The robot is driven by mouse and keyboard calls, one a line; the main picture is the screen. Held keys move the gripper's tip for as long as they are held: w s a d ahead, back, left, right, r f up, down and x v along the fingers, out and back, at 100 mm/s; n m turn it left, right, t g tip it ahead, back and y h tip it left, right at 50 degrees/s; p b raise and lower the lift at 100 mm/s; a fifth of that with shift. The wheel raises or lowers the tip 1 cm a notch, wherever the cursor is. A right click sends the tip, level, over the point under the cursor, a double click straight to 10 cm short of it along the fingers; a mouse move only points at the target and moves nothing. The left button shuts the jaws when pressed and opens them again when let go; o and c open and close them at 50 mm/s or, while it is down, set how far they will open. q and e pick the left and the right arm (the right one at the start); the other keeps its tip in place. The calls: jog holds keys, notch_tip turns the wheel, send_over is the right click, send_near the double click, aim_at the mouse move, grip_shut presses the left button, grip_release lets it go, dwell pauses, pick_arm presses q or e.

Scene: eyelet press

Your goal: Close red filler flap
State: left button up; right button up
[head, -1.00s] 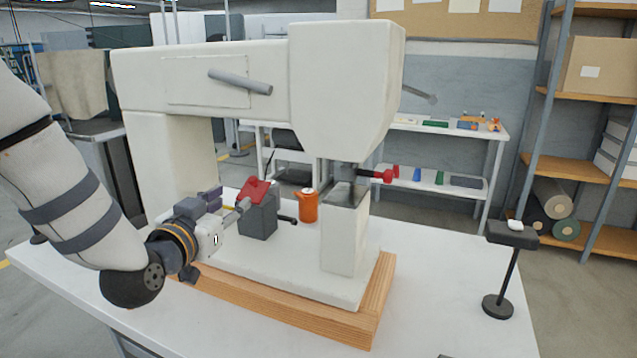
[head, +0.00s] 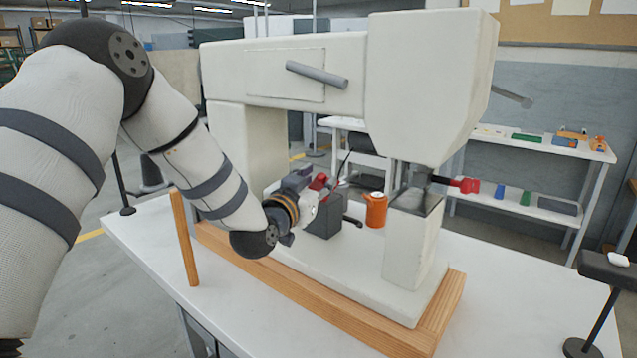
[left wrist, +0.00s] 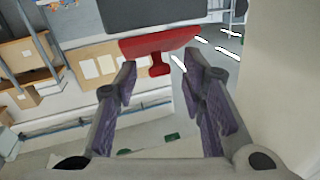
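The red filler flap (head: 318,182) is at the top of a dark grey box (head: 327,216) on the press base. My left gripper (head: 312,195) is right at the flap and hides part of it, so its exact angle is hard to tell in the head view. In the left wrist view the flap (left wrist: 150,44) shows as a red plate along the edge of the grey box (left wrist: 160,12). Its small red tab points between the fingertips of my open left gripper (left wrist: 161,72). No contact with the fingers is clear. My right gripper is not in view.
The cream press (head: 430,85) overhangs the box, with a grey lever (head: 317,74) on its side. An orange can (head: 376,210) stands just right of the box. A red-knobbed handle (head: 466,185) sticks out at the press head. A wooden post (head: 184,238) stands at front left.

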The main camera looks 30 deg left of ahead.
pick_arm(q)
grip_shut()
jog(key=shift+r, duration=0.3)
jog(key=shift+w+d+r+g+p, duration=0.1)
jog(key=shift+w+g+p, duration=0.2)
jog(key=shift+g+p, duration=0.65)
jog(key=shift+w+f+m+g+h, duration=0.3)
jog(key=shift+m+g, duration=0.1)
jog(key=shift+g, duration=0.25)
jog(key=shift+w+f+g, duration=0.2)
jog(key=shift+f+g, duration=0.05)
jog(key=shift+g, duration=0.35)
jog(key=shift+w+f+g, duration=0.15)
jog(key=shift+f+g, duration=0.05)
jog(key=shift+g, duration=0.4)
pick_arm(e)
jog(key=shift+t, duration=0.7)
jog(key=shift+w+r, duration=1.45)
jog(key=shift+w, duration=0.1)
pick_arm(q)
grip_release()
